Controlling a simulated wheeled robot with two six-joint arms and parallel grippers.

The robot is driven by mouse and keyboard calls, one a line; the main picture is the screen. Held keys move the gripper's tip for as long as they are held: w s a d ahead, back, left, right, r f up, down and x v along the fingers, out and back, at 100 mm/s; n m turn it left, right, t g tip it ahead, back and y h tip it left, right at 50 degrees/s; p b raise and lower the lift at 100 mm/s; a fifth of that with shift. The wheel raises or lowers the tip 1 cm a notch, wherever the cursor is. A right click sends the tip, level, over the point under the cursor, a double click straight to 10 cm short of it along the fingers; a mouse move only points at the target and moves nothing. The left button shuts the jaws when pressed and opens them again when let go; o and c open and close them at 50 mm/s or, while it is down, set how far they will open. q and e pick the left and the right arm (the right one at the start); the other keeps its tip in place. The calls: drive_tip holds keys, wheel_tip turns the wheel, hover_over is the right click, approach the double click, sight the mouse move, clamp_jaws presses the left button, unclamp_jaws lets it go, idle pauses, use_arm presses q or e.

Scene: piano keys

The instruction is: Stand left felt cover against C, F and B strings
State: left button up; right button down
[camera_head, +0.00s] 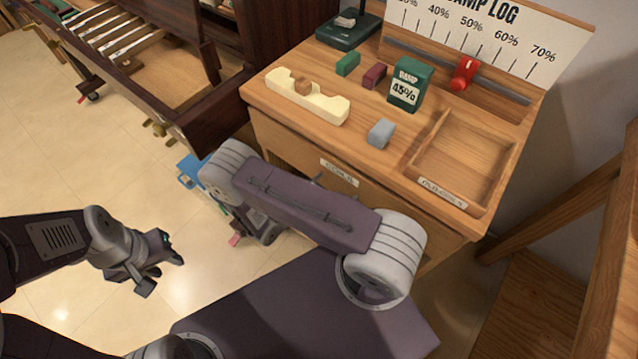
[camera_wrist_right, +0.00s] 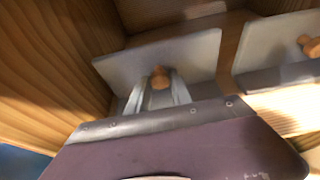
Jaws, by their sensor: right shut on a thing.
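In the right wrist view, my right gripper (camera_wrist_right: 160,88) is shut on the small wooden knob (camera_wrist_right: 160,76) of a grey flat panel (camera_wrist_right: 198,52), which looks like the left felt cover. The panel leans at a tilt between wooden walls. A second grey panel (camera_wrist_right: 265,48) with a similar knob (camera_wrist_right: 311,46) is apart from it on the right. In the head view, the opened piano (camera_head: 180,75) with pale bars (camera_head: 110,30) is at the upper left; I cannot tell which are the C, F and B strings. My left gripper (camera_head: 163,273) is open and empty above the floor.
A wooden cabinet (camera_head: 290,125) carries a cream notched block (camera_head: 305,97), small coloured blocks, a green damp box (camera_head: 410,85), a red slider (camera_head: 464,73) and a shallow tray (camera_head: 465,160). A blue object (camera_head: 190,170) shows beside my right arm.

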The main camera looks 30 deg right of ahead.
idle(0.5)
wheel_tip(320, 180, up, 3)
drive_tip(key=p, duration=0.3)
drive_tip(key=shift+a, duration=0.1)
